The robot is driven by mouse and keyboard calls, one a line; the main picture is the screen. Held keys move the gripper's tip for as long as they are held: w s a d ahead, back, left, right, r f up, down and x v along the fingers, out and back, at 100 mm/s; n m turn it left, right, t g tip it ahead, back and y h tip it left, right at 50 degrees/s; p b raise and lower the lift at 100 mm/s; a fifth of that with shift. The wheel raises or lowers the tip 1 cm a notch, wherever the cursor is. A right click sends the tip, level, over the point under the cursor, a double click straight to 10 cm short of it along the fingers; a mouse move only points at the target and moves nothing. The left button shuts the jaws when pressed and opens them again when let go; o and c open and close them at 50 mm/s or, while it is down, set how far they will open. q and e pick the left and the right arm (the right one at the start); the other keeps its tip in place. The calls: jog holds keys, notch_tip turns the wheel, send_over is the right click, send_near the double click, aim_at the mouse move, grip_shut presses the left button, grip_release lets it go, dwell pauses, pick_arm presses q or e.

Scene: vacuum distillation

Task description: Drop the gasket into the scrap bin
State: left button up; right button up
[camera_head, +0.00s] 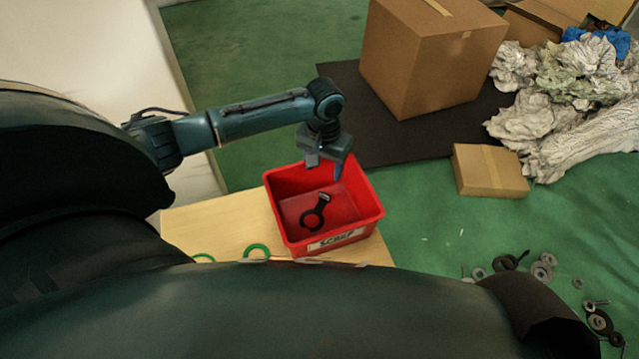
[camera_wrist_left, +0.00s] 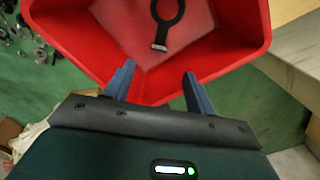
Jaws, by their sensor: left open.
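The scrap bin (camera_head: 375,212) is a red open box with a label reading like "SCRAP" on its front, standing on a light wooden surface. A black ring-shaped gasket with a tab (camera_head: 314,217) lies inside on the bin's floor. My left gripper (camera_head: 327,172) is above the back part of the bin, open and empty. In the left wrist view its two blue fingers (camera_wrist_left: 155,85) are spread over the bin's near wall, and the gasket (camera_wrist_left: 167,20) lies beyond them, apart from them. My right gripper is not in view.
Green rings (camera_head: 256,252) lie on the wooden surface (camera_head: 222,226) by the bin. A large cardboard box (camera_head: 425,60), a small one (camera_head: 489,171) and crumpled cloths (camera_head: 560,120) lie to the right. Several washers (camera_head: 541,270) are scattered on the green floor.

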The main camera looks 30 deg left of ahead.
pick_arm(q)
notch_tip(320, 180, up, 13)
jog(key=shift+p, duration=0.35)
jog(key=shift+r, duration=0.1)
dwell(0.5)
